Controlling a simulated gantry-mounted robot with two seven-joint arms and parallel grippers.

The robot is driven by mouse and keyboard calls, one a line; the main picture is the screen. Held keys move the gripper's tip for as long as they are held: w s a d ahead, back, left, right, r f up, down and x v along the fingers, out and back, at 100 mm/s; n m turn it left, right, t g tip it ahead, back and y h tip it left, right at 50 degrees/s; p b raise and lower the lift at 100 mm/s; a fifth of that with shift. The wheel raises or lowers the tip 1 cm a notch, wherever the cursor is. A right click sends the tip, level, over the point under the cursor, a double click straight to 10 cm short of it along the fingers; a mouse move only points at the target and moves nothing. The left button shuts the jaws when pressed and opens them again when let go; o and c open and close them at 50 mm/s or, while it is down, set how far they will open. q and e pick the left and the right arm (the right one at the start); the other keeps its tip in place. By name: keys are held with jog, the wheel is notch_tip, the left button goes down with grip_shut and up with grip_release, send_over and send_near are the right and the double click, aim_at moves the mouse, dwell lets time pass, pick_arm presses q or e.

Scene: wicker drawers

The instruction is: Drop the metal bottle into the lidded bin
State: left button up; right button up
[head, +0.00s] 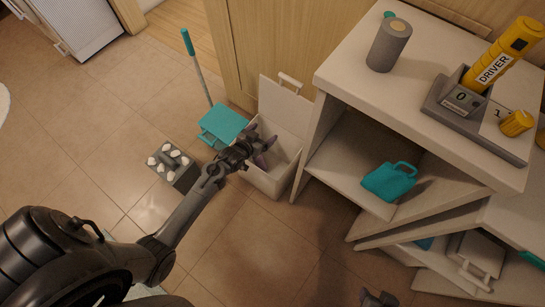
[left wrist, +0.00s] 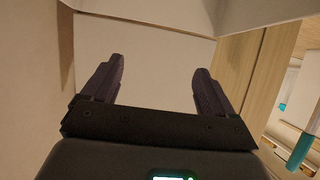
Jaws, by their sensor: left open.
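The white lidded bin (head: 266,184) stands on the floor against the shelf unit, its lid (head: 284,106) raised open with a handle on top. My left gripper (head: 264,148) is at the bin's mouth. In the left wrist view the left gripper (left wrist: 157,82) is open with nothing between its fingers, and pale surfaces fill the view beyond. I cannot clearly make out a metal bottle; the bin's inside is partly hidden by the gripper. A grey cylinder (head: 388,46) stands on the shelf top; I cannot tell whether it is the bottle. My right gripper (head: 378,298) is partly cut off at the bottom edge.
A teal dustpan (head: 222,124) with a long handle stands left of the bin. A grey box with white round pieces (head: 174,166) lies on the floor. The shelf unit (head: 350,82) holds a teal container (head: 389,181) and a yellow driver (head: 502,55).

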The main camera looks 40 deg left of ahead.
pick_arm(q)
jog(key=p+v, duration=0.6)
jog(key=v, duration=0.4)
jog(key=shift+s+r, duration=0.15)
jog(key=shift+s, duration=0.2)
